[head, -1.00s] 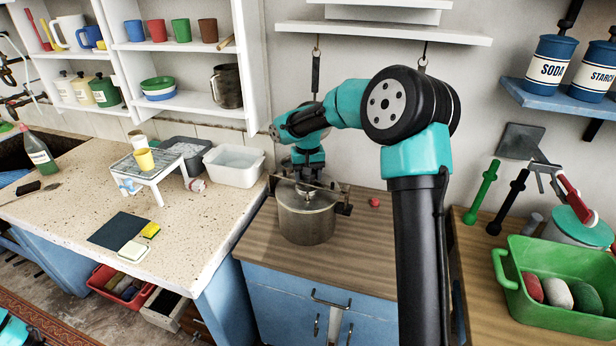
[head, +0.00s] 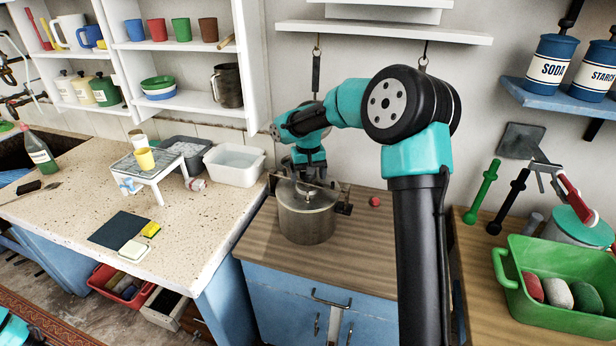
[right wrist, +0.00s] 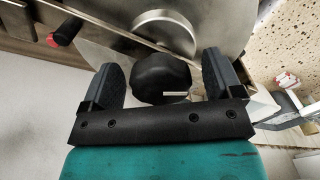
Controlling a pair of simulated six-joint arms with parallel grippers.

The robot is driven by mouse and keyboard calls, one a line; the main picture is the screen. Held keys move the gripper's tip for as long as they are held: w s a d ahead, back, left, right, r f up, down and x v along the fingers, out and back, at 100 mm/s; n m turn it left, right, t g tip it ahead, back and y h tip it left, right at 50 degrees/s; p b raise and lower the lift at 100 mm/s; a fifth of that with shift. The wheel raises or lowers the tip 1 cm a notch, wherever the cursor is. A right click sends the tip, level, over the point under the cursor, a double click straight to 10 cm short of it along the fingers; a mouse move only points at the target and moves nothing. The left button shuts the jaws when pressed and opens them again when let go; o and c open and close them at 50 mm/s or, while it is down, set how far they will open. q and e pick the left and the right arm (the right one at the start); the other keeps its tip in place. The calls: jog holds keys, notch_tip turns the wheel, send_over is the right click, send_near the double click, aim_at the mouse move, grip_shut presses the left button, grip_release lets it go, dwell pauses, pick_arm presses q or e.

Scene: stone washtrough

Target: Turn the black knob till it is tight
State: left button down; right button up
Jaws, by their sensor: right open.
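A metal pot (head: 306,222) with a lid and a clamp bar across its top stands on the wooden counter. The black knob (right wrist: 158,72) shows in the right wrist view beside the round metal lid (right wrist: 205,28), with a short pale mark on its near edge. My right gripper (right wrist: 161,80) is open, with one finger on each side of the knob. Small gaps seem to show between fingers and knob; I cannot tell if either touches. In the head view my right gripper (head: 307,174) is at the pot's far side, and the knob is hidden.
A white basin (head: 234,165) stands on the speckled worktop to the left. A green tub (head: 560,275) stands at the right. A shelf (head: 385,33) hangs above.

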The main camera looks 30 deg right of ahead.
jog(key=n, duration=1)
jog(key=shift+n, duration=0.4)
jog(key=n, duration=0.4)
jog(key=c, duration=0.7)
jog(key=shift+m, duration=2.9)
jog(key=shift+c, duration=0.2)
jog(key=o, duration=0.7)
